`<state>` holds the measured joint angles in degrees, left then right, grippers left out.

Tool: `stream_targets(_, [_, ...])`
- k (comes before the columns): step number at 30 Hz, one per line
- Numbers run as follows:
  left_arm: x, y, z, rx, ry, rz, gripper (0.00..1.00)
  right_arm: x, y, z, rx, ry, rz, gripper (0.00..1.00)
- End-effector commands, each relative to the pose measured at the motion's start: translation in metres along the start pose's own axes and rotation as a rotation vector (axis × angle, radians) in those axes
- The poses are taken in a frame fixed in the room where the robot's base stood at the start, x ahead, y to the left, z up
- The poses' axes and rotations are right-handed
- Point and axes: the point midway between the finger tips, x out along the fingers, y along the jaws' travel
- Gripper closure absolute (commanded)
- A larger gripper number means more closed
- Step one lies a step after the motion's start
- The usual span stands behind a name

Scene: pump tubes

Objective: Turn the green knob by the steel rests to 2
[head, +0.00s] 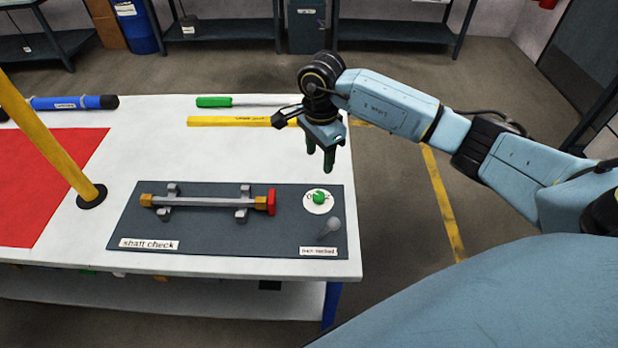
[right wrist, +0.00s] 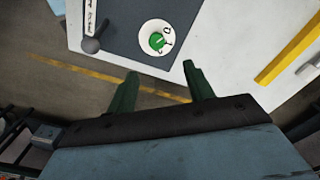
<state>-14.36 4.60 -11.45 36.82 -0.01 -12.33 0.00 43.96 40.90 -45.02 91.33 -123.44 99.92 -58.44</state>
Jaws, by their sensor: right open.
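The green knob (head: 319,197) sits on a round white dial (head: 312,208) at the right end of a dark grey board. The knob also shows in the right wrist view (right wrist: 157,41), with dark marks on the dial around it. I cannot read which mark it points to. The steel rests (head: 241,203) stand left of the knob and carry a shaft (head: 205,202) with a red end and brass-coloured parts. My right gripper (head: 318,168) is open and empty, above and behind the knob, fingers pointing down. Its fingers show in the right wrist view (right wrist: 163,82). My left gripper is not in view.
A grey ball-topped lever (head: 334,226) stands close to the dial on the board (head: 190,228). A yellow post (head: 60,155) rises at the left by a red mat (head: 45,185). A yellow bar (head: 230,121) and green-handled screwdriver (head: 214,102) lie behind.

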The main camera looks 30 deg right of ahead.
Motion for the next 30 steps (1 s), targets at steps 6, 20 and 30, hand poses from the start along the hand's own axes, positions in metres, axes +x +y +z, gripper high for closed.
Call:
stream_targets(6, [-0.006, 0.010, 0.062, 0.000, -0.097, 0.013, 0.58, 0.039, 0.002, 0.002, 0.002, -0.004, 0.006, 0.48])
stream_targets(20, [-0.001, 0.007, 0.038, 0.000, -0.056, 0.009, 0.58, 0.120, 0.000, 0.003, 0.002, -0.006, 0.001, 0.48])
stream_targets(30, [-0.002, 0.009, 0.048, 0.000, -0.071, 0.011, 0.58, 0.129, 0.000, 0.002, 0.000, -0.004, 0.000, 0.48])
